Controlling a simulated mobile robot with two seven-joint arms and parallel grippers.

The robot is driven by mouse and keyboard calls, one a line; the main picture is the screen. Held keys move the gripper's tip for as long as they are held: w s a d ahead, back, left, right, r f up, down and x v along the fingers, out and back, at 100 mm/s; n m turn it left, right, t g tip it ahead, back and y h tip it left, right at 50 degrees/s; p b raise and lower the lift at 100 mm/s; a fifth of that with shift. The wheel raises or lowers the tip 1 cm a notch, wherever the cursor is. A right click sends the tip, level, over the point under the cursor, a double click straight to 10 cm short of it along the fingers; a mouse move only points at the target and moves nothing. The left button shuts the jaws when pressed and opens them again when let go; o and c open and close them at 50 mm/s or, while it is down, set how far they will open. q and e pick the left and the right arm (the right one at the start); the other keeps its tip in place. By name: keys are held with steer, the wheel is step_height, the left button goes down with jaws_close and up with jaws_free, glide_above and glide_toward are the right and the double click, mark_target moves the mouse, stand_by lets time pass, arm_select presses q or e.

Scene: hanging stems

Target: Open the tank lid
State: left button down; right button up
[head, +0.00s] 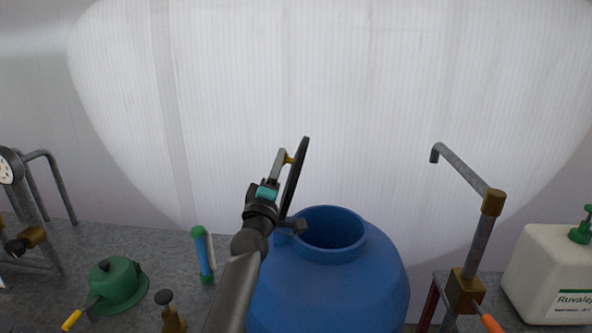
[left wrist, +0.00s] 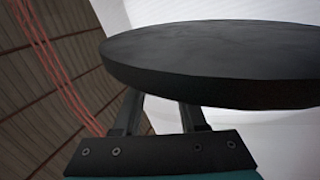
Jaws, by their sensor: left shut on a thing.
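The blue tank (head: 330,285) stands in the middle of the head view with its round mouth uncovered. The black disc-shaped lid (head: 297,172) stands steeply on edge at the left side of the mouth, seen nearly edge-on. My left gripper (head: 284,160) is at the lid's left face, shut on a small brass-coloured handle there. In the left wrist view the lid (left wrist: 215,65) fills the space beyond the fingers (left wrist: 160,110), and hides the grip. My right gripper is not in view.
A pipe tap (head: 470,230) and a white jug (head: 550,275) stand at right. Above the tank is free room before the pale wall.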

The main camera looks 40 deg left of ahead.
arm_select(q)
steer(key=shift+s+a+n+g+y, duration=0.2)
steer(key=shift+s+a+n+y, duration=0.2)
steer(key=shift+a+n, duration=0.35)
steer(key=shift+s+a+n+g+y, duration=0.2)
steer(key=shift+s+a+n+y, duration=0.15)
steer(key=shift+a+n, duration=0.35)
steer(key=shift+d, duration=0.1)
steer(key=shift+c, duration=2.3)
jaws_free()
steer(key=b+v, duration=0.3)
steer(key=v, duration=1.2)
steer(key=shift+s, duration=0.2)
steer(key=shift+f, duration=0.1)
